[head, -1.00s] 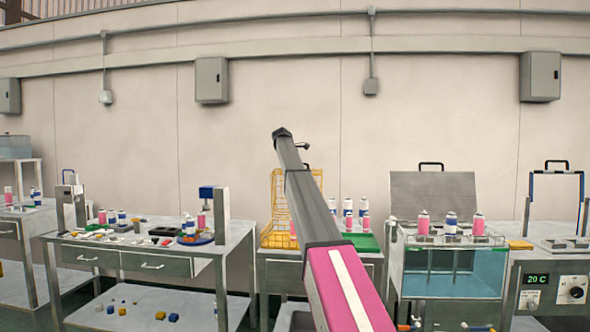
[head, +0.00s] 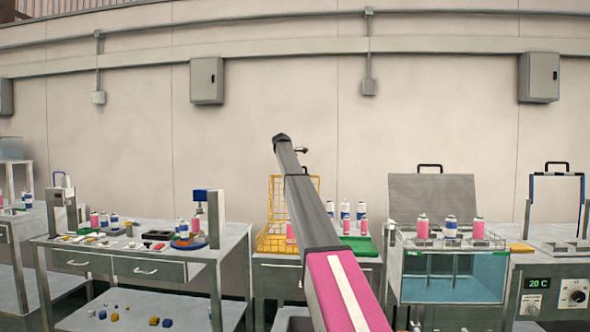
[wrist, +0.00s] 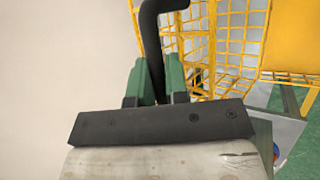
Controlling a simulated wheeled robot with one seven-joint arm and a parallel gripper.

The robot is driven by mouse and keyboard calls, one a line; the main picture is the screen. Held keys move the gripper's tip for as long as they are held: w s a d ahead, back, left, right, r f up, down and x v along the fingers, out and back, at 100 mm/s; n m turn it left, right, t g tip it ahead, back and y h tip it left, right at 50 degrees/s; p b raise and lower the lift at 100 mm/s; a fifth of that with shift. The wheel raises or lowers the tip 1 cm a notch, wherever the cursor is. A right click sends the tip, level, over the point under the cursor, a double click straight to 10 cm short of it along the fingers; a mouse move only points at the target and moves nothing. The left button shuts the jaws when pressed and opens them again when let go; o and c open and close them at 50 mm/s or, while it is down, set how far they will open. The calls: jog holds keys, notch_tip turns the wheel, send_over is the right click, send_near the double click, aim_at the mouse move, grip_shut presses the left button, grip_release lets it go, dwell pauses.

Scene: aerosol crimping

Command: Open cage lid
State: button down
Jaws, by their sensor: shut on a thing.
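The yellow wire cage (head: 272,240) stands on the middle bench, and its yellow grid lid (head: 277,192) stands raised, roughly upright, at the back. In the wrist view the yellow lattice (wrist: 235,35) fills the upper right. A black curved handle (wrist: 152,30) comes down in front of it, between the green fingers of my gripper (wrist: 156,82). The gripper is shut on this handle. In the head view my arm hides part of the cage and lid, and the fingers cannot be made out there.
White-and-blue cans (head: 345,209) and a green tray (head: 360,245) stand right of the cage. A water tank (head: 455,275) with cans above it is further right. A left bench (head: 150,265) holds small parts and a press.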

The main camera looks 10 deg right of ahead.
jog(key=c, duration=1.1)
grip_release()
jog(key=shift+c, duration=0.2)
jog(key=shift+r, duration=0.1)
jog(key=v, duration=1)
jog(key=shift+a+r, duration=0.2)
jog(key=shift+s, duration=0.1)
